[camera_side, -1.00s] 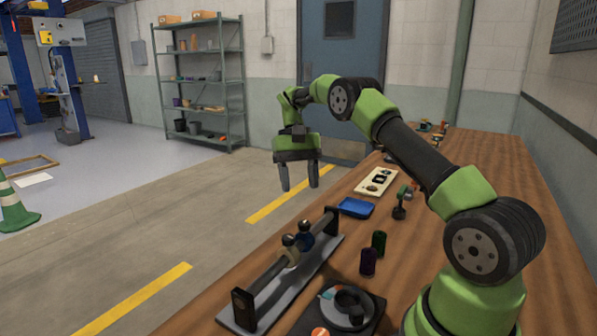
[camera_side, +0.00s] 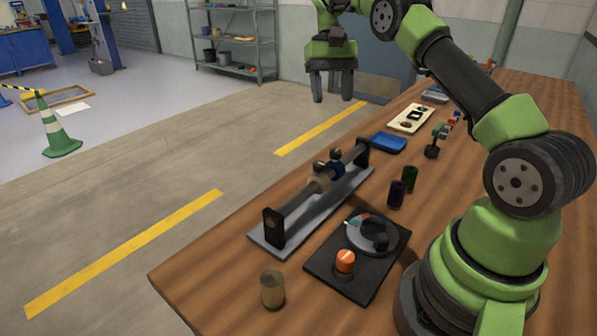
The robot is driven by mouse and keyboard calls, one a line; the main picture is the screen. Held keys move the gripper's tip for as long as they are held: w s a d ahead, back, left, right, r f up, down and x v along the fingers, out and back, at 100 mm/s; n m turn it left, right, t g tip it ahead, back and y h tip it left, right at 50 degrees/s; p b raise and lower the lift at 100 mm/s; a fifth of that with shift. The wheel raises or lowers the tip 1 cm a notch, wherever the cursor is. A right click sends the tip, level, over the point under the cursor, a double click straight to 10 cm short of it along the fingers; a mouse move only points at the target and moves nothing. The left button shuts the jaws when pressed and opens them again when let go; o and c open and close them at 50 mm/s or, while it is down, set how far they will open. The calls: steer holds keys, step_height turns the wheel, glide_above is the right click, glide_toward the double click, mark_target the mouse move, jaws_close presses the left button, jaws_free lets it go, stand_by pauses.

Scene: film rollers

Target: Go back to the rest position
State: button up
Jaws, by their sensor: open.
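My gripper (camera_side: 332,88) hangs at the upper middle of the side view, fingers pointing down. It is open, with a clear gap between the two fingers and nothing between them. It appears above and beyond the far left edge of the wooden bench (camera_side: 210,285), apart from everything on it. A rail stand (camera_side: 318,207) on a grey plate lies on the bench below it. The rail carries a tan roller (camera_side: 319,184) and a blue roller (camera_side: 336,168) side by side.
A dark pad (camera_side: 375,280) bears a round grey disc and an orange-topped piece (camera_side: 345,262). A tan cup (camera_side: 272,289) stands in front. Purple (camera_side: 396,194) and green (camera_side: 410,179) cylinders, a blue tray (camera_side: 388,142) and a cream board (camera_side: 411,118) stand further back.

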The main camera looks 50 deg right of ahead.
steer(key=s+a+r+n+t+h, duration=0.25)
steer(key=s+a+r+t, duration=0.35)
steer(key=a+r, duration=0.55)
steer(key=s+a+n+t+y, duration=0.1)
steer(key=s+a+t, duration=0.1)
steer(key=s, duration=0.5)
steer(key=s+a+f+t, duration=0.1)
steer(key=s+a+t, duration=0.1)
steer(key=s+a, duration=0.3)
steer(key=shift+s+a+f+n+y, duration=0.3)
steer(key=shift+s+n+y, duration=0.05)
steer(key=shift+s, duration=0.6)
